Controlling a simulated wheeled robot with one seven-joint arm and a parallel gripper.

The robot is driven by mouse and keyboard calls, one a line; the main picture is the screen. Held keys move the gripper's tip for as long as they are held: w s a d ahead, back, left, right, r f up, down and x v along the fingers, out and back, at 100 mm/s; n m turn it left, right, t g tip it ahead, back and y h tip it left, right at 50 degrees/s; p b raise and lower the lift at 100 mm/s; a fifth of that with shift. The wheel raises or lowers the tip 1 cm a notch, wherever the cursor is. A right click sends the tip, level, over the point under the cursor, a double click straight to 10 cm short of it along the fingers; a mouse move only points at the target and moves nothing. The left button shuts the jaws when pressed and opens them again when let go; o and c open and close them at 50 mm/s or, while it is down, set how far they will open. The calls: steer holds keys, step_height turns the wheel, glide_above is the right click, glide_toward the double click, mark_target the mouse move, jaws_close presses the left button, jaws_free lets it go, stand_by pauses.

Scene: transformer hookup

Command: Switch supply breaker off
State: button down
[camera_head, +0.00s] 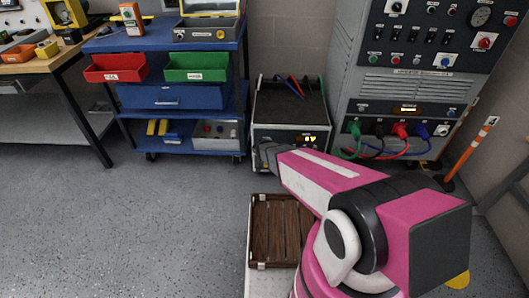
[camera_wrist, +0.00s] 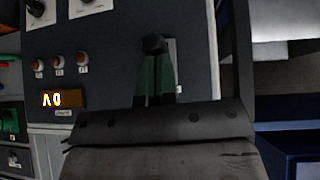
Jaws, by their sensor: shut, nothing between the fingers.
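The supply unit (camera_head: 290,115) is a dark-topped box on the floor against the back wall, with a small lit display (camera_head: 308,138) on its front. My gripper (camera_head: 264,153) is at the left part of this front and hides some of it. In the wrist view, the unit's grey panel (camera_wrist: 100,85) fills the left and middle, with a lit display (camera_wrist: 64,100) that looks upside down. My shut gripper (camera_wrist: 154,70) points at the panel beside a pale strip. A dark rounded knob (camera_wrist: 153,43), perhaps the breaker handle, shows at its tips. I cannot tell whether they touch.
A blue cart (camera_head: 180,97) with red and green bins stands left of the unit. A tall control cabinet (camera_head: 410,85) with coloured cables stands on the right. A brown slatted crate (camera_head: 254,232) lies below my arm. The floor at left is clear.

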steer(key=shift+s+f, duration=0.2)
steer(key=shift+f, duration=2.45)
